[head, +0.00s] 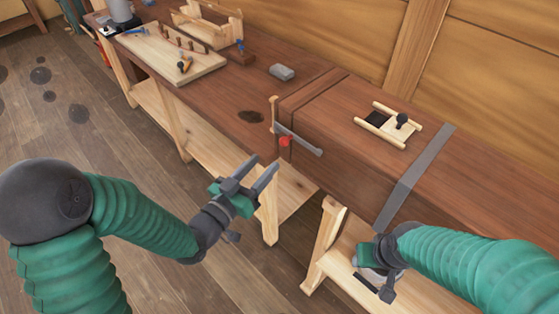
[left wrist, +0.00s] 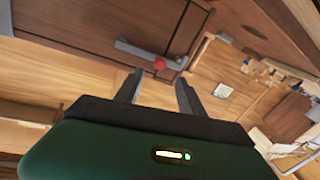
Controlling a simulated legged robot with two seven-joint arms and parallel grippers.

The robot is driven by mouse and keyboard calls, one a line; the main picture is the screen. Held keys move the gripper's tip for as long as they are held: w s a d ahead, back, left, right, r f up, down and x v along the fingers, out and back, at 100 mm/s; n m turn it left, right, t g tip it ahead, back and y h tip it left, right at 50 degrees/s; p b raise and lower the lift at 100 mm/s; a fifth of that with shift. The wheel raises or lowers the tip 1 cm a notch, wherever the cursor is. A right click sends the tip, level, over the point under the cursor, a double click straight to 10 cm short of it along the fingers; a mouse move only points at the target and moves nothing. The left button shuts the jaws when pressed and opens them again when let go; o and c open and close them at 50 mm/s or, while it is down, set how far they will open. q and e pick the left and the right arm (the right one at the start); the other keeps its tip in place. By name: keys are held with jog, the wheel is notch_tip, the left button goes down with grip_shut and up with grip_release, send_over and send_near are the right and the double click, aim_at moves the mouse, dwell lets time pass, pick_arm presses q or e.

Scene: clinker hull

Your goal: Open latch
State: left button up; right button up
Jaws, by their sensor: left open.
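A grey metal latch bar (head: 306,144) with a red knob (head: 285,141) lies across the front of the brown wooden bench, close to a seam. It also shows in the left wrist view (left wrist: 135,50), with the red knob ahead of the fingers. My left gripper (head: 264,165) is open and empty, in front of the bench and apart from the bar; its two fingers show in the left wrist view (left wrist: 160,78). My right gripper (head: 376,284) is low at the right, near the bench's lower shelf. Its jaws are too unclear to read.
A small wooden slide piece with a black knob (head: 402,121) sits on the bench top beside a grey strap (head: 415,177). A grey block (head: 282,72), a pegged board (head: 172,54) and a wooden carrier (head: 208,24) stand farther left. Wooden legs (head: 325,240) stand below.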

aim_at(282, 144)
pick_arm(q)
jog(key=p+x, duration=0.2)
jog(key=x, duration=0.6)
jog(key=shift+w+d, duration=0.2)
jog(key=shift+w, duration=0.1)
jog(key=shift+s, duration=0.1)
pick_arm(e)
jog(key=shift+d+r, duration=0.1)
jog(key=shift+r, duration=0.2)
pick_arm(q)
grip_shut()
jog(key=shift+a, duration=0.1)
dwell(0.3)
